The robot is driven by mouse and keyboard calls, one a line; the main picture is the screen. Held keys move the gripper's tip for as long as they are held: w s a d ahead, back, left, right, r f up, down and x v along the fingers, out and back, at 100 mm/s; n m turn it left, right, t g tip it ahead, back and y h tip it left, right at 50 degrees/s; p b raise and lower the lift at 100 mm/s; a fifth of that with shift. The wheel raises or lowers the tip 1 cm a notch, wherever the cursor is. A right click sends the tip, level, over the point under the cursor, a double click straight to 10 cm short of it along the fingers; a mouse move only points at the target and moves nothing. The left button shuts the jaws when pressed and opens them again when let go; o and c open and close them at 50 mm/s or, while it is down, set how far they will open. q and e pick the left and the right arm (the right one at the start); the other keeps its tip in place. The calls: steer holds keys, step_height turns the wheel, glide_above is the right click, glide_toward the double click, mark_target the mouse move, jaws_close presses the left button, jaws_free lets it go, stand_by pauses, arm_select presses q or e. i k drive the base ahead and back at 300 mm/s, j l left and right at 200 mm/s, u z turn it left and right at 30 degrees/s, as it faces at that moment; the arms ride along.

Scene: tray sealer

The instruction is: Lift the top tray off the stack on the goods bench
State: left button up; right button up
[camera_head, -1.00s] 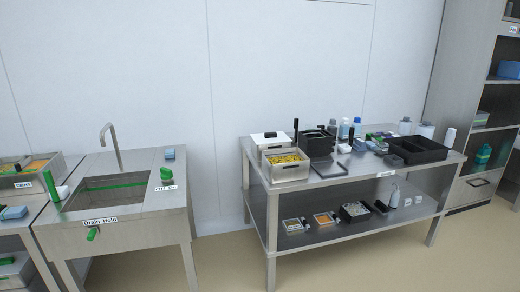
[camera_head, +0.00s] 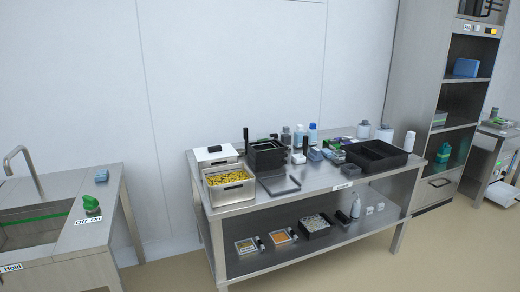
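A steel bench (camera_head: 330,180) with a lower shelf stands ahead against the wall; the pictures do not name it as the goods bench. On its top, a stack of black trays (camera_head: 267,160) stands left of the middle, behind a flat dark plate. A larger black tray with compartments (camera_head: 376,157) lies at the right end of the bench. Neither of my grippers shows in the view.
A steel container of yellow pieces (camera_head: 230,186) and a white-topped box (camera_head: 214,154) stand left of the stack. Bottles (camera_head: 312,134) stand behind. A sink (camera_head: 35,228) is at left, a tall cabinet (camera_head: 455,120) at right. Floor in front is clear.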

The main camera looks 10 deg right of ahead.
mark_target(267, 148)
steer(key=i+l, duration=0.1)
steer(key=l, duration=0.25)
steer(key=i+l, duration=0.15)
steer(key=l, duration=0.2)
steer(key=i+l+z, duration=0.1)
steer(key=l, duration=0.25)
steer(key=i+l, duration=0.55)
steer(key=l, duration=0.15)
steer(key=i+l, duration=1.1)
steer(key=l, duration=0.25)
steer(key=k+l+z, duration=0.05)
